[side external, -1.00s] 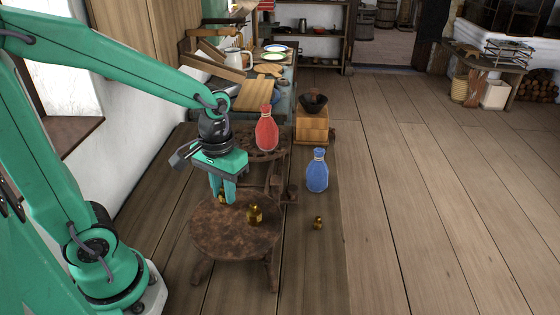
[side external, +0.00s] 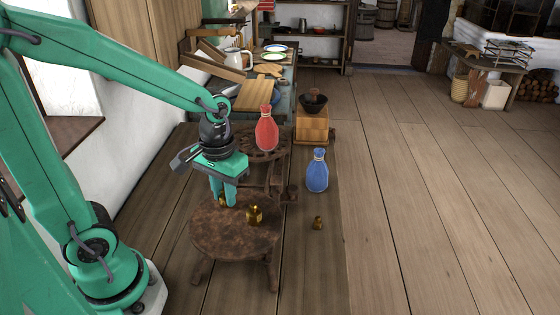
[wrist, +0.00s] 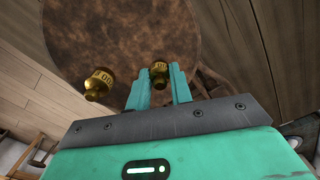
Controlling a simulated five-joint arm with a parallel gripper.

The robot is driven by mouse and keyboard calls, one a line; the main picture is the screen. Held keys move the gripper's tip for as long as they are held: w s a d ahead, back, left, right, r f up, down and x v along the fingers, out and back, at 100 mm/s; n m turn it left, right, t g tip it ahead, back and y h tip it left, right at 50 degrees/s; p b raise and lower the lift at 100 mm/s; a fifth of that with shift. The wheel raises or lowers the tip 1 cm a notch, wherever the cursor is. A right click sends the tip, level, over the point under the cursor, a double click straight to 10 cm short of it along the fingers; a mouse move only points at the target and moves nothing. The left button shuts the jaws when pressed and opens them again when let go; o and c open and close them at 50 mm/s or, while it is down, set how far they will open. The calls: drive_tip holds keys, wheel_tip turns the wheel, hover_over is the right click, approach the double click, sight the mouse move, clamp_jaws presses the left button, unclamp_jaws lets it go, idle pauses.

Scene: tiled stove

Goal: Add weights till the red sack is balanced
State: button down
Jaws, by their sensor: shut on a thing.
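My gripper (side external: 224,199) is low over the round dark stool (side external: 225,240). In the wrist view its two teal fingers (wrist: 160,84) are shut on a brass weight (wrist: 159,70), which is at the stool's top. In the side view this weight (side external: 222,202) is mostly hidden by the fingers. A second brass weight (side external: 254,214) stands on the stool, right of my gripper; it also shows in the wrist view (wrist: 98,84), with partly readable digits. The red sack (side external: 266,131) stands upright behind my gripper, by a dark wooden piece (side external: 262,155).
A blue sack (side external: 317,172) is to the right, with a small brass weight (side external: 318,223) in front of it. A wooden box with a dark bowl (side external: 313,103) stands behind. A bench with plates (side external: 273,57) lies along the wall. The floor at right is clear.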

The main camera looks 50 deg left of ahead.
sight(223, 190)
drive_tip(key=shift+f, duration=0.2)
drive_tip(key=c, duration=1.2)
unclamp_jaws()
drive_tip(key=shift+o, duration=0.2)
drive_tip(key=shift+r, duration=3.9)
drive_tip(key=shift+s+a+r+m+t, duration=0.1)
drive_tip(key=shift+s+r+m+t, duration=0.9)
drive_tip(key=shift+t, duration=0.4)
drive_tip(key=shift+s+a+r+m+t, duration=0.1)
drive_tip(key=shift+s+r+m+t, duration=0.85)
drive_tip(key=shift+t, duration=0.45)
